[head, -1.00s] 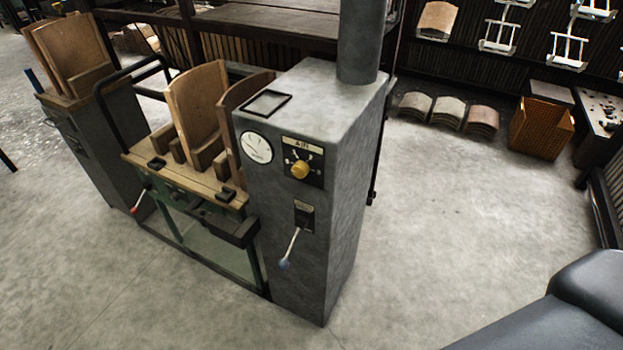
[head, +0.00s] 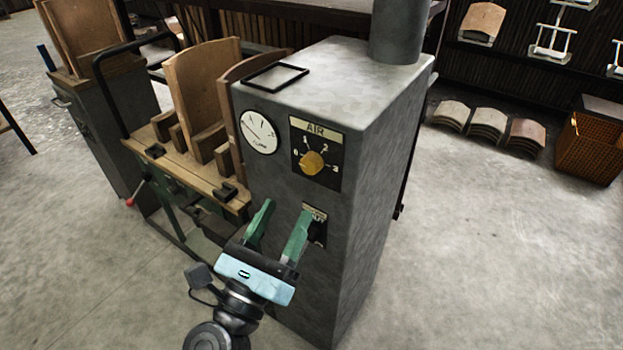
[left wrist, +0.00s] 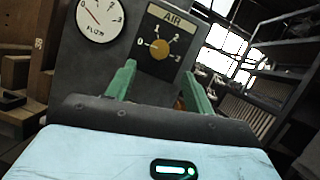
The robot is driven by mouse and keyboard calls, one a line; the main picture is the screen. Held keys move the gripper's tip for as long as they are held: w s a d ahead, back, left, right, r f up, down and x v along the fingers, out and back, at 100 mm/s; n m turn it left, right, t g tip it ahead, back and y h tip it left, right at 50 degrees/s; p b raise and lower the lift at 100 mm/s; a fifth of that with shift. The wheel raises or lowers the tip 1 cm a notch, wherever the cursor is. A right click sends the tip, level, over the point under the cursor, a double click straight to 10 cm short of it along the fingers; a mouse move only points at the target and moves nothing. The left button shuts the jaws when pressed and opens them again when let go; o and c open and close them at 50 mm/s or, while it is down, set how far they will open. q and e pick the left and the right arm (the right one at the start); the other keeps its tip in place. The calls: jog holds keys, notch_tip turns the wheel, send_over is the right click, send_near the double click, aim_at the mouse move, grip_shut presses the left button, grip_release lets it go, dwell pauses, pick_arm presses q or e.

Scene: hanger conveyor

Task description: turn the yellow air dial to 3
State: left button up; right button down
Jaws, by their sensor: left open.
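The yellow air dial (head: 312,162) sits on a black AIR plate (head: 332,183) marked 0 to 3, on the front of the grey machine cabinet. Its pointer looks turned toward the 0 side, but the mark is small. The dial also shows in the left wrist view (left wrist: 160,49), ahead of the fingers. My left gripper (head: 286,208) is open and empty, with green fingers pointing up at the cabinet front, below and a little left of the dial and apart from it. It shows in the left wrist view too (left wrist: 159,68). My right gripper is not in view.
A round white gauge (head: 259,132) is left of the dial. The lever switch (head: 317,226) below the dial is partly hidden by my left gripper. A wooden press bench (head: 200,184) stands left of the cabinet (head: 372,200).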

aim_at(308, 169)
pick_arm(q)
jog(key=p+x, duration=0.1)
jog(key=x, duration=0.5)
jog(key=shift+r, duration=0.1)
jog(key=shift+p+x, duration=0.35)
jog(key=shift+x, duration=0.5)
jog(key=c, duration=1)
